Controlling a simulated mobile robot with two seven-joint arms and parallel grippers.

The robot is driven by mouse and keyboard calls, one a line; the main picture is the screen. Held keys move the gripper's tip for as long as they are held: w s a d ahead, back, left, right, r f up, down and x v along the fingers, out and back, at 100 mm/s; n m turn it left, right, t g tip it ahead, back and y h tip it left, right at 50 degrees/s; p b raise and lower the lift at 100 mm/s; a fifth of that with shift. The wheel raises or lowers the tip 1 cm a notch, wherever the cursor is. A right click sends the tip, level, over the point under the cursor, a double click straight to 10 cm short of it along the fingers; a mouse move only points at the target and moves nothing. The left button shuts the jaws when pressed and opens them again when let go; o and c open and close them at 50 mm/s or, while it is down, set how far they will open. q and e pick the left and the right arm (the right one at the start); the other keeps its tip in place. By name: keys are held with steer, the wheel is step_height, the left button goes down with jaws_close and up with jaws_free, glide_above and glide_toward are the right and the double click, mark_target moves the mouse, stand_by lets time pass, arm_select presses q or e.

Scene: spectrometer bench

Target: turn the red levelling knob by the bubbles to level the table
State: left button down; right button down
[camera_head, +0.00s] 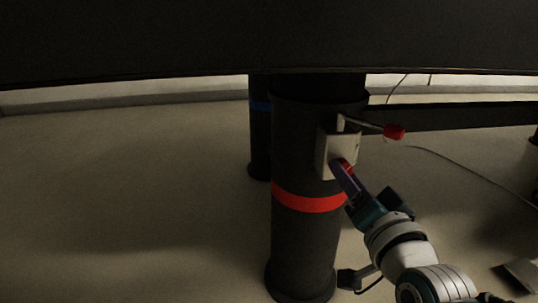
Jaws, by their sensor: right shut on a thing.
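A pale grey box (326,152) is fixed to the dark table leg with a red band (308,203). The red levelling knob (347,166) shows as a small red patch on the front of the box, mostly hidden by my fingers. My right gripper (342,169) reaches up from the lower right and is shut on this knob. A lever with a red end (394,132) sticks out to the right from the top of the box. The dark table (250,40) fills the top of the view. No bubbles are in view. My left gripper is not in view.
A dark crossbar (450,117) runs off to the right. Thin cables (460,172) lie at the right. The floor at the left is clear.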

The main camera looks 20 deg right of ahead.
steer(key=shift+m, duration=0.3)
stand_by(0.4)
steer(key=shift+c, duration=2.4)
jaws_free()
steer(key=p+v, duration=0.4)
steer(key=v, duration=0.6)
steer(key=shift+d, duration=0.1)
